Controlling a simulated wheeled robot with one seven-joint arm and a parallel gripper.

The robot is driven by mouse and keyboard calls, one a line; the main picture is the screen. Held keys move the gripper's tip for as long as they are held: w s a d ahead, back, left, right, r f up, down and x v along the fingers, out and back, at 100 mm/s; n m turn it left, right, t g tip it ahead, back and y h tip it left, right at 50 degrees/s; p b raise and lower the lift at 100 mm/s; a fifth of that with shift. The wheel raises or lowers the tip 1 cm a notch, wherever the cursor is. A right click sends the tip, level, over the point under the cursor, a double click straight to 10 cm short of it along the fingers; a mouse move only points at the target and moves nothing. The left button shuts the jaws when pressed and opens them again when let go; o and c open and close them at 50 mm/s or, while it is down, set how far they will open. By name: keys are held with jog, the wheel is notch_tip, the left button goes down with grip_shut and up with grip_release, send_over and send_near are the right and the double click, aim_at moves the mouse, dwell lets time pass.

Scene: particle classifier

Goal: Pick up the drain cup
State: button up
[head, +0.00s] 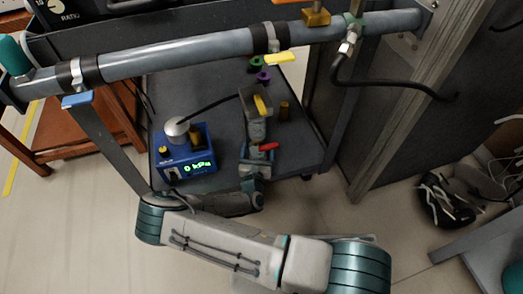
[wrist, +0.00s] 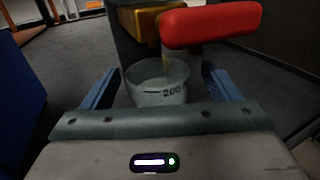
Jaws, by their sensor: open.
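The drain cup (wrist: 157,92) is a pale, translucent cup with a "200" mark on its side, in the middle of the wrist view. It looks upright, below a brass fitting (wrist: 145,22) with a red handle (wrist: 210,24). My gripper (wrist: 160,78) is open, with one blue finger on each side of the cup. Gaps show between both fingers and the cup. The cup's lower part is hidden behind my gripper body. In the head view my gripper (head: 257,169) is just below the red handle (head: 267,146); I cannot make out the cup clearly there.
A grey apparatus (head: 256,128) with a yellow handle (head: 260,104) stands on the dark cart top (head: 222,112). A blue box (head: 184,159) with a green kPa display is to its left. A grey pipe (head: 190,61) crosses above. Purple and green pieces lie behind.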

jog(key=shift+w+a, duration=0.2)
jog(key=shift+a, duration=0.05)
jog(key=shift+s+a, duration=0.1)
jog(key=shift+a, duration=0.05)
jog(key=shift+d, duration=0.35)
jog(key=c, duration=1.3)
jog(key=shift+o, duration=0.2)
jog(key=shift+r+p, duration=0.3)
jog(key=shift+p, duration=0.1)
